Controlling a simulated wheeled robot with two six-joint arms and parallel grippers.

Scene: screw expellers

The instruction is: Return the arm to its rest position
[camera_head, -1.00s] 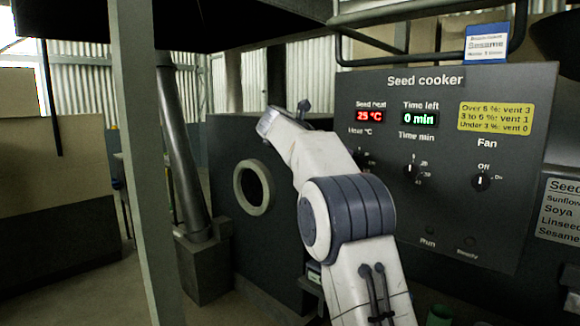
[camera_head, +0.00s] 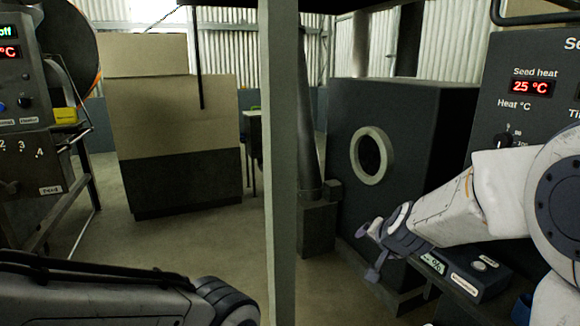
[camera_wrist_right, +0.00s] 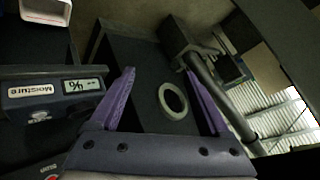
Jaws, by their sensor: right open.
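My right arm (camera_head: 455,212) comes in from the right in the head view, in front of the seed cooker (camera_head: 515,105). It reaches left and downward. Its gripper (camera_head: 368,252) is open and empty, with the fingers spread apart. In the right wrist view the two purple fingers (camera_wrist_right: 158,72) stand wide apart with nothing between them. My left arm (camera_head: 110,300) lies across the lower left corner of the head view, and its gripper is out of view.
A moisture meter (camera_head: 467,272) sits below the right forearm; its display also shows in the right wrist view (camera_wrist_right: 50,90). A dark cabinet with a round port (camera_head: 372,155) stands behind the gripper. A pale post (camera_head: 279,160) rises mid-view. Open floor (camera_head: 190,235) lies left of it.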

